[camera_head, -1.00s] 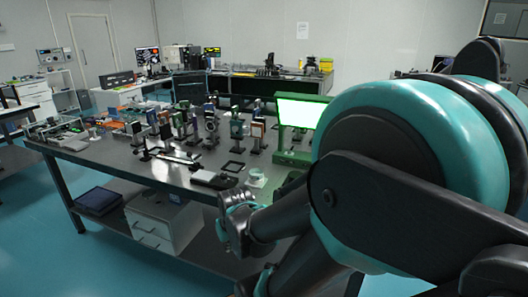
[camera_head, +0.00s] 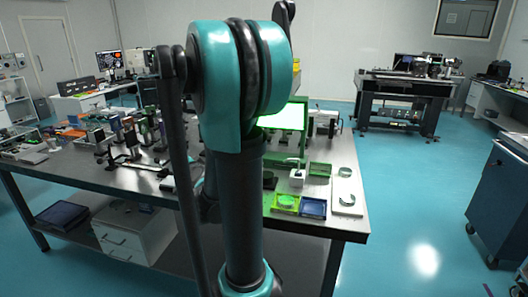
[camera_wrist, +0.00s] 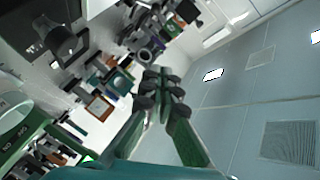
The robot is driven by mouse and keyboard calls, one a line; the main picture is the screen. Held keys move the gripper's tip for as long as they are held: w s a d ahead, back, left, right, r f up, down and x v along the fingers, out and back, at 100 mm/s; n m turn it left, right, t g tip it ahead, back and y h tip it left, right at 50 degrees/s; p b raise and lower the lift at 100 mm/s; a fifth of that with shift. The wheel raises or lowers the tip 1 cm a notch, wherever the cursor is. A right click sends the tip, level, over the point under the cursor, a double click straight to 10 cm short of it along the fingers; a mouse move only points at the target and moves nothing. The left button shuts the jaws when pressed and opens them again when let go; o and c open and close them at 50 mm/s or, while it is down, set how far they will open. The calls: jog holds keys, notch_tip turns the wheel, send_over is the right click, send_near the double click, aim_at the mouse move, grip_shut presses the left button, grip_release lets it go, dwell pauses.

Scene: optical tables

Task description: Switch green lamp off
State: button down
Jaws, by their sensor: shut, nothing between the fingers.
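The green lamp (camera_head: 285,116) stands on the optical table (camera_head: 90,184) in the head view, just right of my arm. It has a green frame and a bright, lit white panel, so it is on. In the head view my gripper is hidden behind my arm.
Right of the arm lie a green tray (camera_head: 286,203), a blue tray (camera_head: 314,208) and a white plate (camera_head: 347,203). Several optical mounts (camera_head: 130,135) crowd the table's left side. A dark blue cabinet (camera_head: 497,195) stands at right. The floor between is clear.

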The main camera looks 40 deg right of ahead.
jog(key=w+d+r+m+g+h, duration=0.1)
jog(key=w+d+r+m+h, duration=0.1)
jog(key=d+m+h, duration=1.45)
jog(key=s+d+f+m+g, duration=0.2)
jog(key=d+f+m+g, duration=0.1)
jog(key=d, duration=0.2)
jog(key=s+d+f+m+g+y, duration=0.1)
jog(key=s+d+f+m+g, duration=0.1)
jog(key=d, duration=0.3)
jog(key=s+d+f+m+g, duration=0.3)
jog(key=d+f+g, duration=0.1)
jog(key=d, duration=0.1)
jog(key=shift+d+f+m+y, duration=0.15)
jog(key=shift+f+m+y, duration=0.2)
jog(key=shift+f, duration=0.05)
jog(key=x, duration=1)
jog(key=shift+w, duration=0.1)
jog(key=shift+w+a+r, duration=0.75)
jog(key=shift+w+a, duration=0.1)
jog(key=shift+w+a+r, duration=0.35)
jog(key=shift+w, duration=0.1)
